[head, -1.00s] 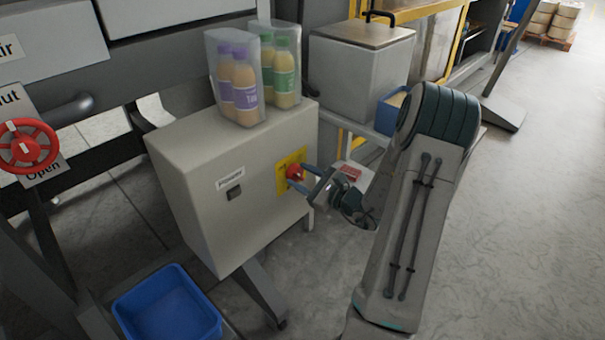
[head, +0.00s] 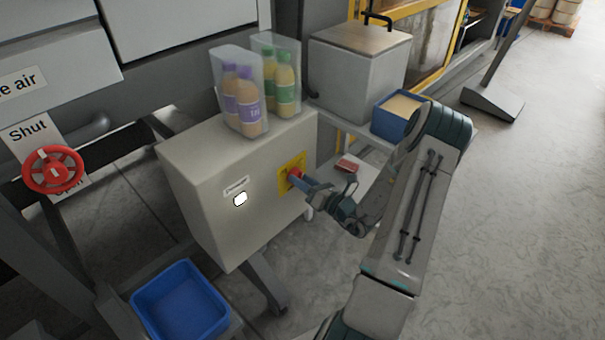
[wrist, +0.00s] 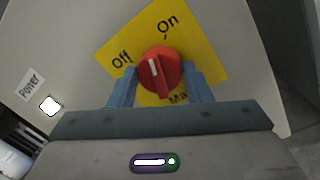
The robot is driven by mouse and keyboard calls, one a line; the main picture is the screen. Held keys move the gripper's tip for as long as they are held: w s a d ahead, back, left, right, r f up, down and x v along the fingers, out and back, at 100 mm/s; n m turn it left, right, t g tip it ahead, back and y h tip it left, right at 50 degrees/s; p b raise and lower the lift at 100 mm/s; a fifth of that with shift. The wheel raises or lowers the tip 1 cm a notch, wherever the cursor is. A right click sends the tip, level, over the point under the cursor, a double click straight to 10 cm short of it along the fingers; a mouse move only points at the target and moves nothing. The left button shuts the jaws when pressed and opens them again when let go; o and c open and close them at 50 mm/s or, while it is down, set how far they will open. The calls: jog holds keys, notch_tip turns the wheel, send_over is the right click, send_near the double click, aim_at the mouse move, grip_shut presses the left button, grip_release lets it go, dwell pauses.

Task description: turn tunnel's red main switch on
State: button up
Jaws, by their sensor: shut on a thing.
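The red main switch (head: 294,174) sits on a yellow plate (head: 285,184) on the side of the pale cabinet (head: 215,160). In the wrist view the red knob (wrist: 172,66) has blue fingers on both sides. My gripper (wrist: 160,88) is shut on it, and shows at the plate in the head view (head: 298,180). The knob's white mark points up, slightly left, between the "Off" and "On" labels and nearer to "On". The lower label is partly hidden by my gripper. The lamp labelled "Power" (head: 240,198) glows white, also in the wrist view (wrist: 49,105).
Bottles in clear packs (head: 238,100) stand on the cabinet. A red handwheel (head: 52,169) is at the left. A blue bin (head: 180,300) is below the cabinet. A grey lidded box (head: 358,70) and a blue tray (head: 398,114) stand behind.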

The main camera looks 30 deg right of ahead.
jog(key=m+p, duration=0.3)
jog(key=m, duration=0.2)
jog(key=shift+s+h, duration=0.1)
jog(key=shift+h, duration=0.3)
jog(key=shift+f+m+p, duration=0.1)
jog(key=shift+m+p, duration=0.2)
jog(key=o, duration=1)
jog(key=shift+s, duration=0.1)
jog(key=v, duration=1.3)
jog(key=shift+s+f+b, duration=0.25)
jog(key=shift+s+b, duration=0.05)
jog(key=shift+b, duration=0.1)
jog(key=shift+d, duration=0.1)
